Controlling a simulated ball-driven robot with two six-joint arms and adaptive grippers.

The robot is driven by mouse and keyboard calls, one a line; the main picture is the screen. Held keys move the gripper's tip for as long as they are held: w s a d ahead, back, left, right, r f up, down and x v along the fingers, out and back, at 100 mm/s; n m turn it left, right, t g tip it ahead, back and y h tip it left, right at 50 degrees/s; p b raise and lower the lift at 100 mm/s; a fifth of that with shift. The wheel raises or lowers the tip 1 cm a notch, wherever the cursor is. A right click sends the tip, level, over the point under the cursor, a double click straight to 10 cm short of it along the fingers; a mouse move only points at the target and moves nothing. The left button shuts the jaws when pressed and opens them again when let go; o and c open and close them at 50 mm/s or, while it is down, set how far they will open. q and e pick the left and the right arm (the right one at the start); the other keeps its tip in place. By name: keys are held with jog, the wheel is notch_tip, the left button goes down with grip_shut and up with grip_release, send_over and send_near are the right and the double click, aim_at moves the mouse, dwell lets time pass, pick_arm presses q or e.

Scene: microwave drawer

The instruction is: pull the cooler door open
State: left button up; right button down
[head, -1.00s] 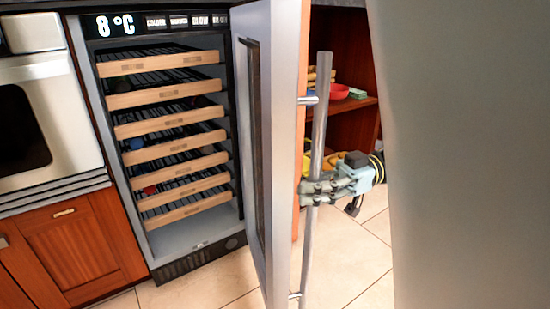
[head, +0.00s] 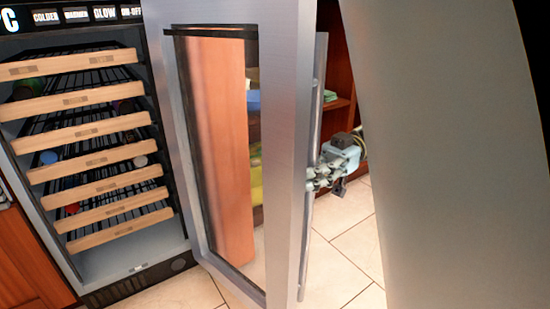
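The cooler door (head: 275,200) stands swung open toward me, its glass pane framed in grey metal. The open cooler cabinet (head: 180,240) shows at left with several wooden-fronted racks (head: 90,134). A long vertical metal handle (head: 318,110) runs along the door's outer side. My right gripper (head: 314,179) is at the handle's middle, shut around the bar, with its body to the right of it. Its fingertips are partly hidden at the bar and door edge. My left gripper is not in view.
A wooden shelf unit (head: 335,108) stands behind the door, with items seen through the glass. A large grey surface (head: 450,150) fills the right side. Tiled floor (head: 345,235) is open below the gripper.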

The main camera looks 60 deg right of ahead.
jog(key=c, duration=2)
grip_release()
jog(key=shift+s+f, duration=0.1)
jog(key=o, duration=0.8)
jog(key=shift+o, duration=0.2)
jog(key=shift+d, duration=0.15)
jog(key=v, duration=0.7)
jog(key=shift+s+d, duration=0.15)
jog(key=shift+d, duration=0.05)
